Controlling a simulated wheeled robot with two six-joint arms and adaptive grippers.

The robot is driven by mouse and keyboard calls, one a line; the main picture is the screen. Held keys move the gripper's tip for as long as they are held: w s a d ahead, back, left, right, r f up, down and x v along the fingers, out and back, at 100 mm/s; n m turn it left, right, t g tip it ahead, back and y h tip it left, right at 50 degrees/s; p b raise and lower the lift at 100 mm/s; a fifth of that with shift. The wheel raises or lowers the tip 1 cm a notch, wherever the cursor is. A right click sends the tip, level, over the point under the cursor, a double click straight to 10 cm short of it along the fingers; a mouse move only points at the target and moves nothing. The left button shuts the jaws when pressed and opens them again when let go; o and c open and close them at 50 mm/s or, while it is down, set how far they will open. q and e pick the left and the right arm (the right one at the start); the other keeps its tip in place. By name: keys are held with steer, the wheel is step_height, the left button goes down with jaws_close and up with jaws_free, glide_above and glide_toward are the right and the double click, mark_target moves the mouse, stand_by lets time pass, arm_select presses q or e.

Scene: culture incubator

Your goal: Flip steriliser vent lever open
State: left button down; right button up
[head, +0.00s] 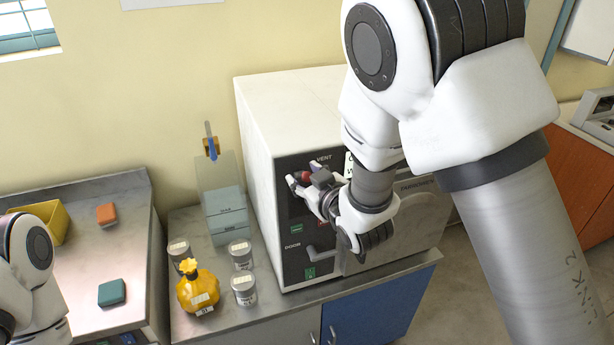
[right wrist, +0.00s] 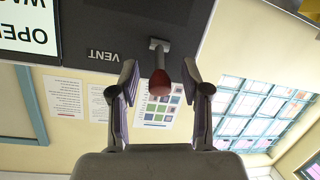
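The white steriliser (head: 262,125) stands on the bench with a dark control panel on its front. Its vent lever (right wrist: 160,84) has a red knob on a grey stem, beside the VENT label, in the right wrist view. The red knob also shows in the head view (head: 304,176), partly hidden by the gripper. My right gripper (right wrist: 160,72) is open, with one finger on each side of the lever and visible gaps to both. In the head view my right gripper (head: 306,183) is at the upper part of the panel. My left gripper is out of view.
A yellow bottle (head: 198,290) and several lidded jars (head: 244,289) stand left of the steriliser, before a clear-fronted box (head: 226,207). A door handle (head: 320,252) sits low on the panel. A side table holds a yellow bin (head: 52,222) and coloured blocks (head: 112,292).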

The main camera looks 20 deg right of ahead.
mark_target(309, 180)
steer(key=v, duration=0.7)
steer(key=shift+s, duration=0.25)
steer(key=shift+w, duration=0.1)
steer(key=s+d+f+m+g+b, duration=0.1)
steer(key=s+f+g, duration=0.15)
steer(key=f, duration=0.75)
steer(key=s+d+f+m+g+h+b, duration=0.1)
steer(key=s+f+g+b, duration=0.15)
steer(key=f, duration=0.65)
steer(key=s+d+f+g+b, duration=0.15)
steer(key=s+f, duration=0.25)
steer(key=f, duration=0.6)
steer(key=s+d+f+m+g, duration=0.1)
steer(key=s+f+g, duration=0.3)
steer(key=s+f, duration=0.3)
steer(key=s+d+f+m+g+h, duration=0.1)
steer(key=s+d+f+m+g, duration=0.1)
steer(key=s+f+g, duration=0.2)
steer(key=s+f, duration=0.3)
steer(key=s, duration=0.5)
steer(key=shift+f+g+b, duration=0.2)
steer(key=shift+g+b, duration=0.15)
steer(key=shift+b, duration=0.05)
